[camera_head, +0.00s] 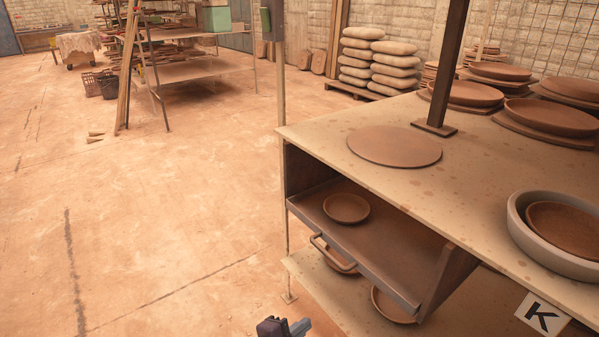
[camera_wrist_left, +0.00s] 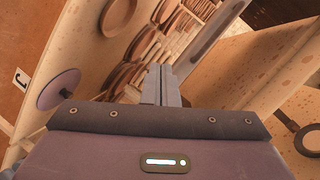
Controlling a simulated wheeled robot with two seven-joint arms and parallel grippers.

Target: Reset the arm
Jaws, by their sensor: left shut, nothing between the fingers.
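My left gripper (camera_head: 302,327) shows at the bottom edge of the head view, empty and apart from the shelving unit. Only its dark tip end shows there; the rest of the arm is out of frame. In the left wrist view its two grey fingers (camera_wrist_left: 161,84) are pressed together with nothing between them. My right gripper is in neither view.
A pulled-out drawer (camera_head: 385,262) with a bar handle (camera_head: 335,258) holds a brown dish (camera_head: 346,208). The worktop (camera_head: 470,185) above carries a flat disc (camera_head: 394,146), stacked plates and a grey bowl (camera_head: 518,225). Open floor (camera_head: 150,220) lies to the left.

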